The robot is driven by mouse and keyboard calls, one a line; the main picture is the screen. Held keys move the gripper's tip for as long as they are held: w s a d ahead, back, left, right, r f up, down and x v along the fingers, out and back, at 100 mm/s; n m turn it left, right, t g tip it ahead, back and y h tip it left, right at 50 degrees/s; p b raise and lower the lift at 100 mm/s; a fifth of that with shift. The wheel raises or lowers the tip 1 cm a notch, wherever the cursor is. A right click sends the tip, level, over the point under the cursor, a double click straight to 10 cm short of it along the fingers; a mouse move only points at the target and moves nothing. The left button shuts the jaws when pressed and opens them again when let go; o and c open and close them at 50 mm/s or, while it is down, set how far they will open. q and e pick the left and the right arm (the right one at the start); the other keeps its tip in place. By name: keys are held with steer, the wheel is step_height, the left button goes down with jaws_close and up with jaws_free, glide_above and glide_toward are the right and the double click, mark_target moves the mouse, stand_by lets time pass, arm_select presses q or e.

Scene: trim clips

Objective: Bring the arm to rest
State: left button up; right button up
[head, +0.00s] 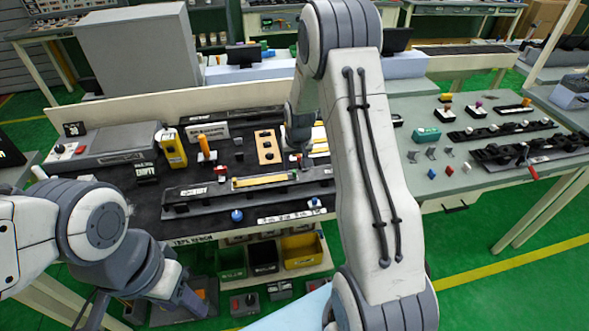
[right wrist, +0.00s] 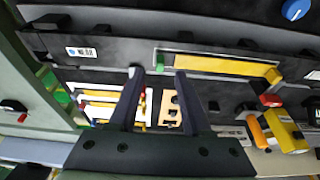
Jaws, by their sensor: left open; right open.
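My right arm rises in front of the bench in the head view and bends down over it. Its gripper (head: 299,160) is partly hidden there, above the long dark trim panel (head: 195,205) with its yellow strip (head: 262,181). In the right wrist view the right gripper (right wrist: 157,71) is open, with nothing held between its fingers. The panel's yellow strip (right wrist: 215,66) and a small green piece (right wrist: 160,60) lie beyond the fingertips. My left arm is at the lower left, and its gripper (head: 190,302) points down in front of the bench; its fingers are hard to make out.
A tan block with holes (head: 267,147), an orange-handled tool (head: 205,148) and a yellow device (head: 172,148) stand on the bench. Coloured bins (head: 300,252) sit below its front edge. A side table (head: 455,190) at right carries more dark panels.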

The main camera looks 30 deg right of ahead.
arm_select(q)
steer(key=shift+f+b, duration=0.75)
steer(key=shift+f, duration=0.2)
arm_select(e)
steer(key=v, duration=0.7)
steer(key=shift+r, duration=0.35)
